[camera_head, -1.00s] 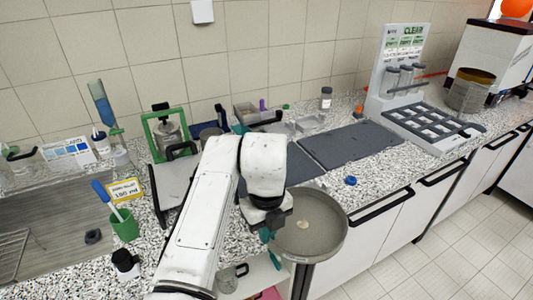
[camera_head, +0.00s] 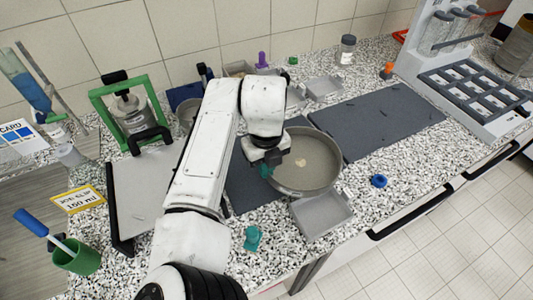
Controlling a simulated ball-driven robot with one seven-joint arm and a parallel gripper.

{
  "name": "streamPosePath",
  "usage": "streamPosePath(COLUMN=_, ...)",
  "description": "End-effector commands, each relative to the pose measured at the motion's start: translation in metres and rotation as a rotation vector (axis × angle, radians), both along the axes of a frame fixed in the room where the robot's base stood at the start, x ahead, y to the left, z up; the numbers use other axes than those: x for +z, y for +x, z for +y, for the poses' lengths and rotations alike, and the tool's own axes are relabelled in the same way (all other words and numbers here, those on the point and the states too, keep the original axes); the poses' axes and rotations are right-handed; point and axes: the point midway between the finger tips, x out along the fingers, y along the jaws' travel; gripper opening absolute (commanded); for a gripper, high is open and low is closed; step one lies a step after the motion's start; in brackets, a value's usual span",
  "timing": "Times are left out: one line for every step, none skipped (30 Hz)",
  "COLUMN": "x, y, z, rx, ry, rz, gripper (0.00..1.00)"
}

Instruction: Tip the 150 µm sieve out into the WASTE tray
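A round grey sieve (camera_head: 318,166) with a small pale patch of material inside is held at its left rim by my gripper (camera_head: 268,164). The gripper appears shut on that rim, though its fingertips are partly hidden. The sieve looks nearly level, above the counter and the edges of two dark mats. I cannot read its mesh size. A shallow grey tray (camera_head: 320,215) lies just in front of the sieve, partly covered by it. Two small grey trays, one of them at the back (camera_head: 324,88), lie behind. I cannot read a WASTE label on any.
A blue ring (camera_head: 378,181) and a teal piece (camera_head: 252,238) lie on the counter. A green frame (camera_head: 98,116) and green cup (camera_head: 76,258) stand left. A rack (camera_head: 470,90) stands right.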

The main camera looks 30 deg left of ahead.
Motion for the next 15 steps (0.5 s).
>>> streamPosePath(x=0.001, y=0.000, z=0.000, rx=0.000, ry=0.004, rz=-0.005, gripper=0.00)
streamPosePath(x=0.001, y=-0.001, z=0.000, rx=0.000, ry=0.007, rz=-0.008, gripper=0.00)
streamPosePath(x=0.002, y=-0.002, z=-0.001, rx=0.000, ry=0.015, rz=-0.014, gripper=0.00)
streamPosePath(x=0.003, y=-0.002, z=-0.001, rx=0.000, ry=0.021, rz=-0.020, gripper=0.00)
streamPosePath(x=0.004, y=-0.003, z=-0.002, rx=-0.001, ry=0.029, rz=-0.028, gripper=0.00)
streamPosePath(x=0.006, y=-0.004, z=-0.003, rx=-0.001, ry=0.043, rz=-0.040, gripper=0.00)
streamPosePath(x=0.007, y=-0.005, z=-0.003, rx=0.000, ry=0.053, rz=-0.049, gripper=0.00)
streamPosePath(x=0.008, y=-0.006, z=-0.005, rx=-0.002, ry=0.063, rz=-0.061, gripper=0.00)
streamPosePath(x=0.010, y=-0.007, z=-0.007, rx=-0.002, ry=0.076, rz=-0.077, gripper=0.00)
streamPosePath(x=0.009, y=-0.008, z=-0.008, rx=-0.002, ry=0.091, rz=-0.089, gripper=0.00)
streamPosePath(x=0.010, y=-0.009, z=-0.009, rx=-0.003, ry=0.106, rz=-0.100, gripper=0.00)
streamPosePath(x=0.011, y=-0.011, z=-0.010, rx=-0.002, ry=0.124, rz=-0.118, gripper=0.00)
streamPosePath(x=0.012, y=-0.011, z=-0.012, rx=-0.002, ry=0.137, rz=-0.131, gripper=0.00)
streamPosePath(x=0.013, y=-0.013, z=-0.013, rx=-0.001, ry=0.149, rz=-0.143, gripper=0.00)
streamPosePath(x=0.013, y=-0.014, z=-0.015, rx=-0.002, ry=0.167, rz=-0.160, gripper=0.00)
